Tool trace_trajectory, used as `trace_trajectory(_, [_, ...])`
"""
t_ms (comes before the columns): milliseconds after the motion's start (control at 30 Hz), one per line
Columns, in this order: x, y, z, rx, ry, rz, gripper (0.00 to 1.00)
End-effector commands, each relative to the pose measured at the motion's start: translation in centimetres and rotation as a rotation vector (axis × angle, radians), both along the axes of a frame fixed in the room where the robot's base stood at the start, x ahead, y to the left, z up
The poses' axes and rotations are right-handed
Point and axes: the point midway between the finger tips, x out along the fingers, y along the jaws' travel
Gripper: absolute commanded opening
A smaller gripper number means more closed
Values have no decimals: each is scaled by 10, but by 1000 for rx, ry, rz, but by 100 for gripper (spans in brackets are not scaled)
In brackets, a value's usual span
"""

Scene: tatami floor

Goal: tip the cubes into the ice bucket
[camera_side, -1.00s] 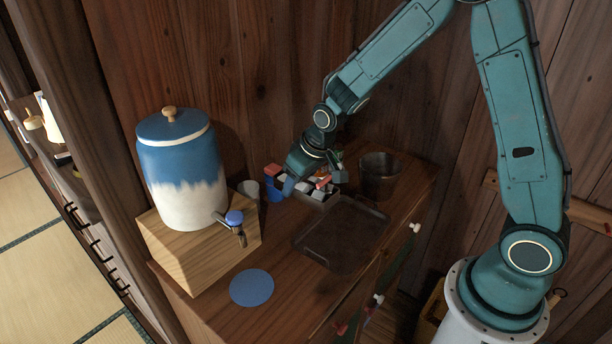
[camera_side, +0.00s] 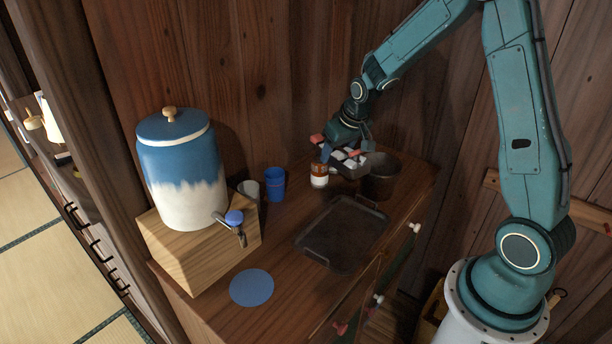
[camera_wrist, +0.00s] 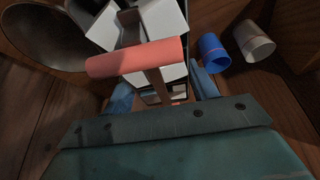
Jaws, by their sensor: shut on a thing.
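My gripper (camera_side: 345,142) is shut on a small dark container of white cubes (camera_side: 350,158) with red grips. It holds the container in the air at the left of the ice bucket (camera_side: 381,182), close to its rim. The bucket is a dark, round, open vessel at the back right of the cabinet top. In the wrist view my blue fingers (camera_wrist: 163,92) lie either side of the container, a red grip (camera_wrist: 140,57) crosses in front, and white cubes (camera_wrist: 160,18) sit behind it. The bucket's open mouth (camera_wrist: 60,30) is at upper left. The container's exact tilt is unclear.
A brown-and-white jar (camera_side: 319,178) stands just left of the bucket. A blue cup (camera_side: 275,184) and grey cup (camera_side: 249,189) stand farther left, near the blue-and-white dispenser (camera_side: 182,170). A dark tray (camera_side: 342,236) and blue disc (camera_side: 251,288) lie in front.

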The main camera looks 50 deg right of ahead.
Motion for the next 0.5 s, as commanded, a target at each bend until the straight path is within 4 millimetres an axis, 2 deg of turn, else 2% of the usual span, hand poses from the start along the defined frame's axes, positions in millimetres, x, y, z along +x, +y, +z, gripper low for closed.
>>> trace_trajectory(33, [-4, -18, 2, -1, -2, -36, 26])
trace_trajectory(200, [-19, -67, 8, -2, -3, -134, 26])
trace_trajectory(400, [-42, -120, 14, -2, -3, -244, 26])
trace_trajectory(500, [-53, -140, 16, -1, -2, -287, 26])
